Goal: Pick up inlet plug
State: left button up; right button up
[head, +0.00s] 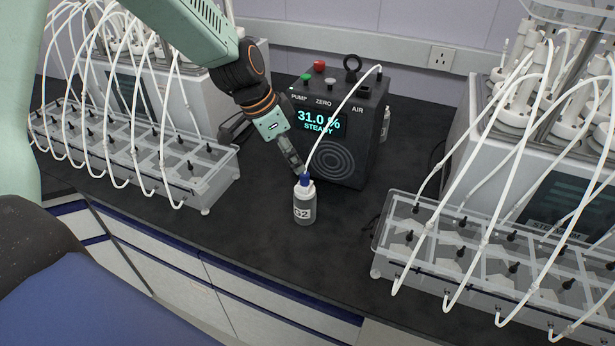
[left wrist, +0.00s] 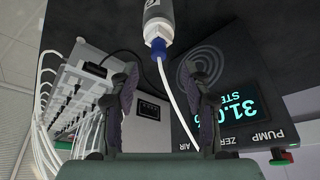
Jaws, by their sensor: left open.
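A small blue plug (head: 305,179) sits on top of an upright clear bottle (head: 304,207) marked "52", with a white tube (head: 340,118) running from it up to the analyser box. I take this blue piece to be the inlet plug. In the left wrist view the plug (left wrist: 158,51) shows upside down beyond the fingers, under the bottle (left wrist: 158,20). My left gripper (head: 299,170) reaches down close above the plug. In the left wrist view its two fingers (left wrist: 160,72) are apart, with the tube between them. My right gripper is not in view.
The black analyser box (head: 338,150), reading "31.0 % STEADY", stands just behind the bottle. Clear racks with tubes stand at left (head: 150,170) and right (head: 480,265). The dark counter (head: 260,240) is bare around the bottle's front and left.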

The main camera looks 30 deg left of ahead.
aim_at(303, 174)
pick_arm(q)
jog(key=shift+d+f, duration=0.35)
jog(key=shift+f, duration=0.55)
jog(key=x, duration=0.2)
jog(key=b+x, duration=0.1)
jog(key=x, duration=0.1)
jog(key=shift+w+f, duration=0.35)
jog(key=shift+s+r, duration=0.2)
jog(key=shift+c, duration=0.3)
jog(key=shift+d, duration=0.1)
jog(key=shift+c, duration=0.9)
jog(key=shift+w+f, duration=0.15)
jog(key=c, duration=0.4)
grip_shut()
